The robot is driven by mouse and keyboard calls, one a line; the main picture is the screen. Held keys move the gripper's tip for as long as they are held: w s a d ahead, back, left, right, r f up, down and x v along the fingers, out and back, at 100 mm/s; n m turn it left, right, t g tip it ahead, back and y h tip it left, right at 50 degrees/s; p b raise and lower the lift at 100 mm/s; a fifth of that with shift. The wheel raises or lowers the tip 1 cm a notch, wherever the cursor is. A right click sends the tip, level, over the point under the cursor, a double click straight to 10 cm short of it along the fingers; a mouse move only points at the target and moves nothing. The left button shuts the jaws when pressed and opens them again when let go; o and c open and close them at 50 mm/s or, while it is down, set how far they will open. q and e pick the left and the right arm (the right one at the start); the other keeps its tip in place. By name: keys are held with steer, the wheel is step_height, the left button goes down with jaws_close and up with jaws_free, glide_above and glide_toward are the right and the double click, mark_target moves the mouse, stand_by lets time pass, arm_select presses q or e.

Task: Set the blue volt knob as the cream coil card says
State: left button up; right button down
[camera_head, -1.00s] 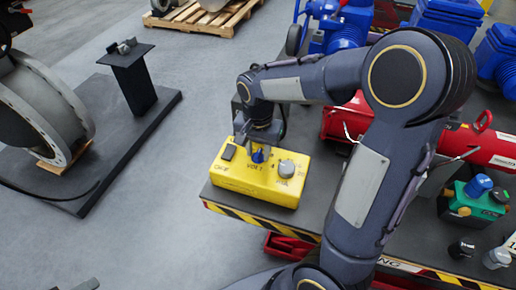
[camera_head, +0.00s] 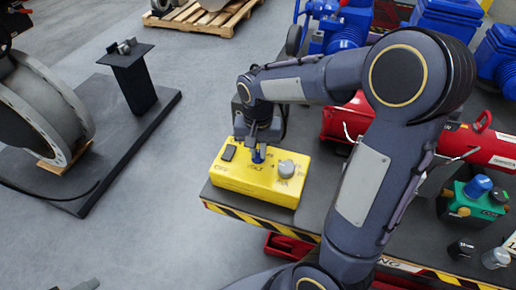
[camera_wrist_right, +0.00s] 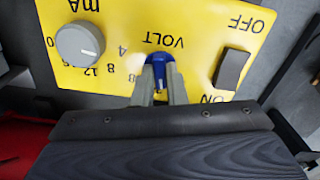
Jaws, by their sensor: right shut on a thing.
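The yellow control box (camera_head: 228,183) sits near the left end of the dark bench top. Its blue volt knob (camera_head: 258,157) is in the middle of the top face, by the VOLT label. My right gripper (camera_head: 259,150) points down at it. In the right wrist view, the gripper's two fingers (camera_wrist_right: 161,86) are on both sides of the blue knob (camera_wrist_right: 162,70), shut on it. The fingers partly cover the knob and its scale, so its exact setting is unclear. I cannot make out the cream coil card. My left gripper is not in view.
On the box, a grey mA knob (camera_wrist_right: 79,43) and a black OFF/ON switch (camera_wrist_right: 232,69) flank the blue knob. A red cylinder (camera_head: 474,143) and a green box with a blue knob (camera_head: 470,200) are to the right. My right arm hides part of the bench.

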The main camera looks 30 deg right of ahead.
mark_target(258, 154)
steer(key=n, duration=0.7)
stand_by(0.6)
steer(key=c, duration=1.5)
jaws_free()
steer(key=shift+o, duration=0.2)
step_height(258, 154, up, 8)
steer(key=shift+f, duration=0.1)
steer(key=shift+s, duration=0.1)
